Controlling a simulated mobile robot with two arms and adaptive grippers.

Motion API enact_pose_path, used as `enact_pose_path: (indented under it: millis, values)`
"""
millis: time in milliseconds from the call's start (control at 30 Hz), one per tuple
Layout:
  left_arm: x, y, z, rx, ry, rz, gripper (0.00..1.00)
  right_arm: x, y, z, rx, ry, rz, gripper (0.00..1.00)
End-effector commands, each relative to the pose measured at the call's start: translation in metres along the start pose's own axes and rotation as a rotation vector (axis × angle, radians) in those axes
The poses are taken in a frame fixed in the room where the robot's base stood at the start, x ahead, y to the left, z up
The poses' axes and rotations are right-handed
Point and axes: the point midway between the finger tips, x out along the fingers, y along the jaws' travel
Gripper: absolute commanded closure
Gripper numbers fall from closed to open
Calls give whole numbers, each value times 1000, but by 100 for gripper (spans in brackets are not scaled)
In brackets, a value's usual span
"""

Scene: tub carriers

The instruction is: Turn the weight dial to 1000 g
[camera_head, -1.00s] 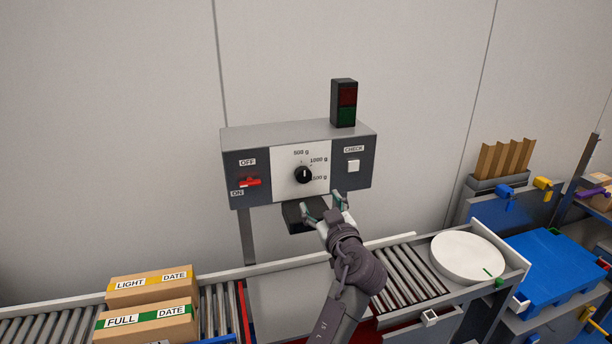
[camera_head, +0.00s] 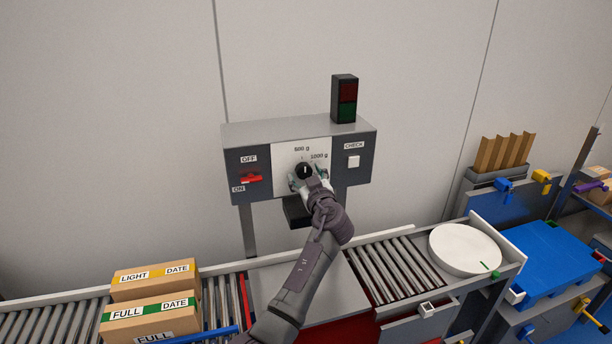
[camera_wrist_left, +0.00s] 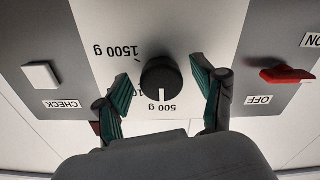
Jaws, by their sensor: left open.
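The black round weight dial (camera_head: 304,171) sits on the white panel of the grey control box (camera_head: 297,131). Its white mark points at the 500 g label (camera_head: 302,149); the 1000 g label (camera_head: 319,156) is to the upper right. In the left wrist view, upside down, the dial (camera_wrist_left: 161,78) also has its mark toward 500 g. My left gripper (camera_head: 306,180) is at the dial. In the left wrist view its green-padded fingers (camera_wrist_left: 162,95) are open, one on each side of the dial, with gaps between. The 1000 g label is mostly hidden there. My right gripper is out of view.
A red OFF/ON switch (camera_head: 251,179) is left of the dial and a white CHECK button (camera_head: 353,161) is right. A red-green lamp (camera_head: 345,99) stands on the box.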

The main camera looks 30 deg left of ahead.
Motion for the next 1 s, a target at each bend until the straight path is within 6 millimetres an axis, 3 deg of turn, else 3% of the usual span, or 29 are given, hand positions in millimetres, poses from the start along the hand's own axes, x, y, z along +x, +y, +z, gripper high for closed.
enact_pose_path:
  millis: [67, 400, 733, 1000]
  values:
    - [0, 0, 0, 0, 0, 0, 34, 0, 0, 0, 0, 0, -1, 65]
    - [0, 0, 0, 0, 0, 0, 91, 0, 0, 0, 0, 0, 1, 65]
    - [-1, -1, 2, 49, 1, 0, 91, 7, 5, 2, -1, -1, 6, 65]
    - [-1, -2, 4, 225, 1, -1, 91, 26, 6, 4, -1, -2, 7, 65]
